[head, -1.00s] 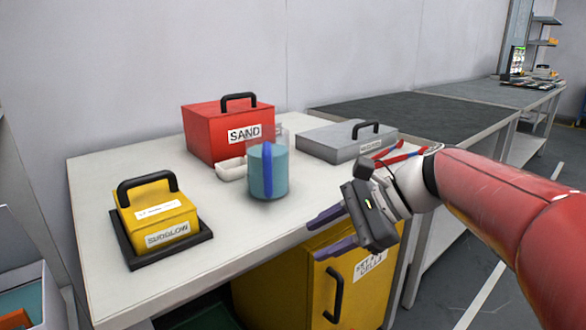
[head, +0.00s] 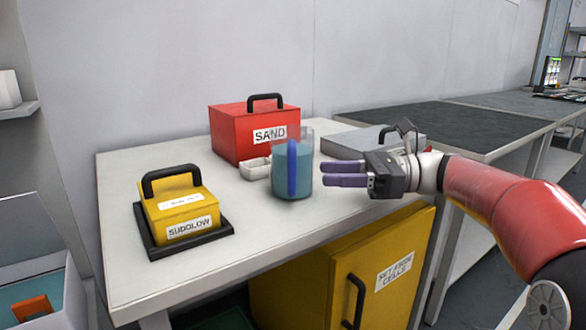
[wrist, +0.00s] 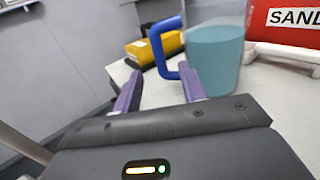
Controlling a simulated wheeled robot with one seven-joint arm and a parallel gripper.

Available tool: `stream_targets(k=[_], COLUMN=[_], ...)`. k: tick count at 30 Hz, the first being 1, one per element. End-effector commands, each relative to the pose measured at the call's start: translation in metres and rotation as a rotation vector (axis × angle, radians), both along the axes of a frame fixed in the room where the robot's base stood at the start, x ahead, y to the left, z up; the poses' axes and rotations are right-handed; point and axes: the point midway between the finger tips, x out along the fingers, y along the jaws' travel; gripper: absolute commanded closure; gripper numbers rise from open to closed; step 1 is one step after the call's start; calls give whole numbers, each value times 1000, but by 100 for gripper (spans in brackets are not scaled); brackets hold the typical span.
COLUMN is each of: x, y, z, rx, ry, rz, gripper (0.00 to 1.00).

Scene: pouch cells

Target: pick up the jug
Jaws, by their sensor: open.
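The jug (head: 304,182) is clear with teal contents and a blue handle (head: 292,168). It stands upright on the white table (head: 130,255). My gripper (head: 325,174) is open, just right of the jug in the head view, with its purple fingers pointing left towards it. In the wrist view the jug (wrist: 215,55) is ahead and to the right, and its blue handle (wrist: 160,45) stands just beyond the space between my fingertips (wrist: 160,82). Nothing is between the fingers. In the head view the fingertips are close to the jug; whether they touch it I cannot tell.
A red SAND box (head: 230,135) and a small white tray (head: 256,168) stand behind the jug. A yellow SUDGLOW box (head: 185,210) sits on a black tray (head: 218,235) to the left. A grey case (head: 345,143) lies behind my gripper. A yellow cabinet (head: 320,280) is below.

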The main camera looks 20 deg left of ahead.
Motion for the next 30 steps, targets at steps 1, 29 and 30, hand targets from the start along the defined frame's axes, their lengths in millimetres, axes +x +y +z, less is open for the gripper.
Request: stream_targets(k=[1, 29, 30], x=[-2, -15, -15], y=[6, 55, 55], z=[0, 1, 1], rx=[-1, -2, -2], ry=[-1, -1, -1], rz=[2, -1, -1], gripper=[58, 96, 100])
